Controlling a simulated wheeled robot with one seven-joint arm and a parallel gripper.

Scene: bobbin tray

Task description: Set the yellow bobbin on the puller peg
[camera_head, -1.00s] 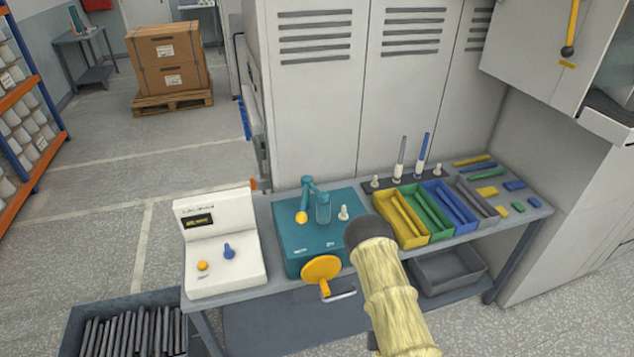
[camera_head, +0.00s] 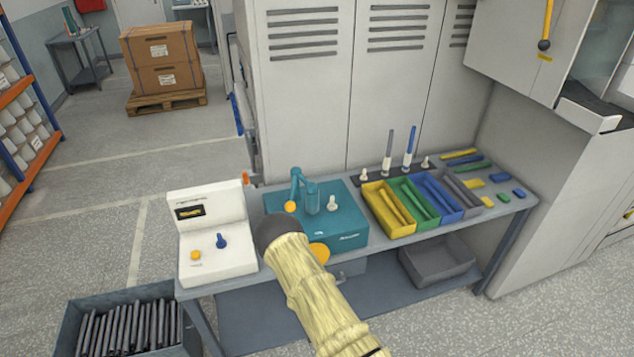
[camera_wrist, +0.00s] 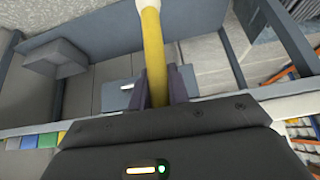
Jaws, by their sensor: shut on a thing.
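The yellow bobbin (camera_wrist: 153,40), a long tube with a pale end, stands between the two dark fingers of my gripper (camera_wrist: 159,80) in the wrist view. My gripper is shut on it. The teal machine (camera_head: 345,238) on the bench has a bent arm, a clear cylinder and a short white peg (camera_head: 332,204) on top. That peg is bare; I cannot tell for sure that it is the puller peg. My arm's dark end overlaps the machine's front left in the picture.
A white tester (camera_head: 213,262) with a blue peg stands left of the machine. A yellow tray (camera_head: 369,207), with green, blue and grey trays beside it, stands to the right. Behind them a dark rack (camera_head: 371,177) holds upright bobbins and white pegs. A grey bin sits below.

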